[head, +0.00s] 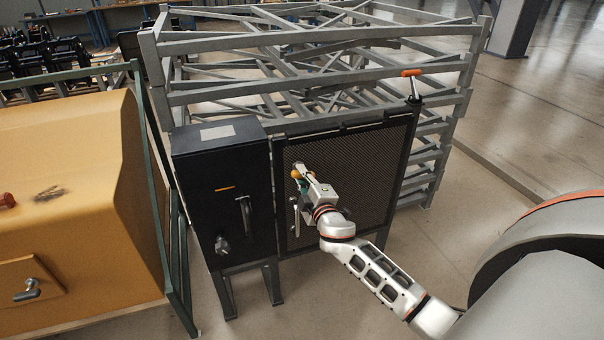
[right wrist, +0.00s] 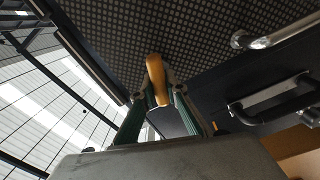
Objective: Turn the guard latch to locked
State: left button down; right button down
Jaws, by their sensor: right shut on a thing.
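The guard is a dark mesh door (head: 355,165) in a black frame, beside a black cabinet. An orange-yellow latch handle (head: 296,174) sits near the door's upper left part. My right gripper (head: 303,178) is at this handle, against the mesh side of the door. In the right wrist view the handle (right wrist: 157,80) stands between the two green-grey fingers, and the gripper (right wrist: 160,105) is shut on it. The latch's base and any lock marking are hidden. My left gripper is in neither view.
A metal pull handle (head: 296,215) is just below the gripper. The black cabinet (head: 215,170) has a lever and a knob. An orange-topped T-handle (head: 412,73) stands at the door's top right corner. A grey rack (head: 320,48) is behind; a yellow housing (head: 70,190) is left.

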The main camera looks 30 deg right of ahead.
jog(key=shift+n, duration=1.7)
jog(key=shift+f+n+p, duration=0.1)
jog(key=shift+n+p, duration=0.2)
jog(key=c, duration=2)
grip_release()
jog(key=shift+s, duration=0.1)
jog(key=v, duration=1.2)
jog(key=shift+a, duration=0.1)
jog(key=s+a+f+m+g+y, duration=0.2)
jog(key=s+a+f+m, duration=0.1)
jog(key=s+a+f, duration=0.3)
jog(key=s+a+f+m+g+y, duration=0.2)
jog(key=s+a+f+m, duration=0.2)
jog(key=s+a+f, duration=0.3)
jog(key=s+a+f+m+g+y+p, duration=0.1)
jog(key=s+a+f+m+g+y, duration=0.1)
jog(key=s+a+f, duration=0.4)
jog(key=shift+s+a+f+m+g+y, duration=0.15)
jog(key=shift+s+f+m+g, duration=0.1)
jog(key=shift+s+f+m, duration=0.55)
jog(key=shift+s+f+m+g+y, duration=0.15)
jog(key=shift+s+f+m+g, duration=0.2)
jog(key=shift+s+f, duration=0.75)
